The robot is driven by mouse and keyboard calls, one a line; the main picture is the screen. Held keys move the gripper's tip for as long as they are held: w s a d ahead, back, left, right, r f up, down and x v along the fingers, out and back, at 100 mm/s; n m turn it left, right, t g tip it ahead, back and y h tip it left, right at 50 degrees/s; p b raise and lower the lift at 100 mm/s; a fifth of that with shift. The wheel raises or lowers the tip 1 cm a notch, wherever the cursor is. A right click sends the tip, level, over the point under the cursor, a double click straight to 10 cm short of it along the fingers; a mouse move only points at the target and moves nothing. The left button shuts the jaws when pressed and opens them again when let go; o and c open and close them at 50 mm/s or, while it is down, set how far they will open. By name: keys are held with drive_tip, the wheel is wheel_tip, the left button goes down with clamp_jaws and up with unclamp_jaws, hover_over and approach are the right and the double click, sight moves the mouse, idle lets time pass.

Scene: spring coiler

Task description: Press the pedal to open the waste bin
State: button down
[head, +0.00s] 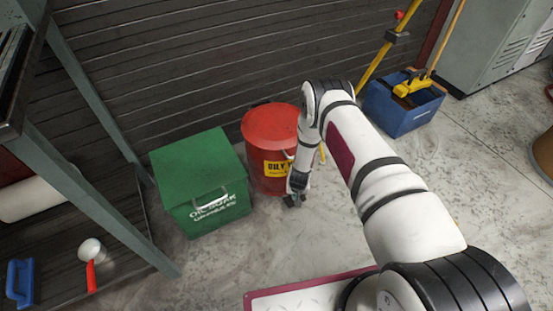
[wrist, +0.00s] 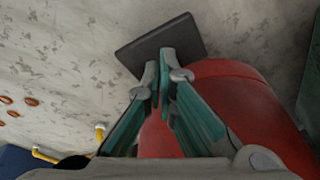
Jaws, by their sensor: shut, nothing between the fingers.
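The red waste bin (head: 271,135) with a yellow label stands on the floor by the slatted wall in the head view, and its lid looks closed. Its red side (wrist: 235,85) also shows in the wrist view. The dark flat pedal (wrist: 160,45) sticks out from the bin's foot in the wrist view. My gripper (wrist: 162,60) is shut and empty, its fingertips over the pedal's near edge; I cannot tell whether they touch it. In the head view my gripper (head: 294,200) points down in front of the bin and hides the pedal.
A green box (head: 200,185) stands just left of the bin. A blue mop bucket (head: 400,105) stands to the right by the wall. A metal shelf frame (head: 90,200) is at left. The concrete floor (head: 480,190) at right is largely clear.

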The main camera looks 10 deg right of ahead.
drive_tip(key=shift+s+x, duration=0.25)
drive_tip(key=shift+x, duration=0.8)
drive_tip(key=shift+s+x, duration=0.25)
drive_tip(key=shift+x, duration=0.8)
drive_tip(key=shift+f, duration=0.1)
drive_tip(key=shift+d+p+v, duration=0.2)
drive_tip(key=shift+p+v, duration=1.15)
drive_tip(key=shift+v, duration=0.25)
drive_tip(key=shift+d+p+v, duration=0.2)
drive_tip(key=shift+p+v, duration=1.15)
drive_tip(key=shift+v, duration=0.25)
drive_tip(key=shift+s, duration=0.2)
